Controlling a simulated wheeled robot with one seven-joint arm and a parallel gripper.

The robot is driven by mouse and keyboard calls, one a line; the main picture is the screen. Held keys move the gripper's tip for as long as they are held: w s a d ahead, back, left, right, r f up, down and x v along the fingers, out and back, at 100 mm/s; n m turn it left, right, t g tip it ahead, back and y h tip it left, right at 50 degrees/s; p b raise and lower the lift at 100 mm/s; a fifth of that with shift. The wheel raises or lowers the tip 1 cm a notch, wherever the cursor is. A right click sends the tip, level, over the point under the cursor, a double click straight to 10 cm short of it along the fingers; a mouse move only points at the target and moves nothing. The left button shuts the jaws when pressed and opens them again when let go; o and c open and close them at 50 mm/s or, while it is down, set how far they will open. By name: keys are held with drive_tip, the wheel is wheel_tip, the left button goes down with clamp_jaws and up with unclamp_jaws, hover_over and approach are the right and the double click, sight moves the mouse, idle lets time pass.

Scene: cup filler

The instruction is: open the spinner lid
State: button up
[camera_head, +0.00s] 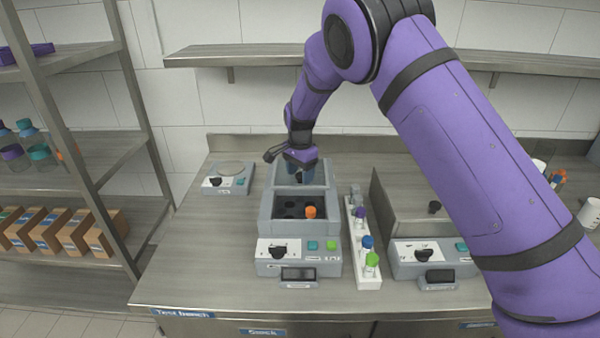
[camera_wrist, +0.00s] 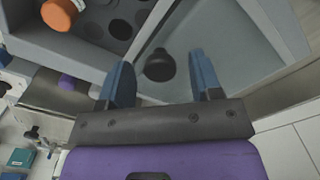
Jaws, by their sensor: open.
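The spinner (camera_head: 300,258) is a grey box on the bench with a dark well holding several round holes. Its grey lid (camera_head: 325,176) stands raised at the back of the well, and the well is uncovered. An orange-capped tube (camera_head: 310,212) sits in the well; its cap also shows in the wrist view (camera_wrist: 60,13). My gripper (camera_head: 300,178) is at the raised lid, partly covering it. In the wrist view my gripper (camera_wrist: 161,62) is open, its two blue fingers either side of the lid's black knob (camera_wrist: 159,66), with gaps visible. Whether a finger touches the lid is unclear.
A white rack (camera_head: 352,232) with purple, blue and green capped tubes stands close on the spinner's right. Beyond it is another grey machine (camera_head: 410,255) with a black knob on top. A small scale (camera_head: 228,178) sits at the back left. The bench's front left is clear.

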wheel_tip(320, 180, up, 11)
idle(0.5)
drive_tip(key=shift+f, duration=0.1)
drive_tip(key=s+d+r+n+t+y, duration=0.2)
drive_tip(key=s+d+r+n, duration=0.2)
drive_tip(key=s+d+r, duration=1.45)
drive_tip(key=s+d+n+t+h, duration=0.1)
drive_tip(key=s+d, duration=0.4)
drive_tip(key=s, duration=0.7)
drive_tip(key=s+d+r+n+t+h, duration=0.1)
drive_tip(key=s+d+n, duration=0.3)
drive_tip(key=s, duration=0.9)
drive_tip(key=shift+d+t, duration=0.6)
drive_tip(key=shift+d, duration=0.05)
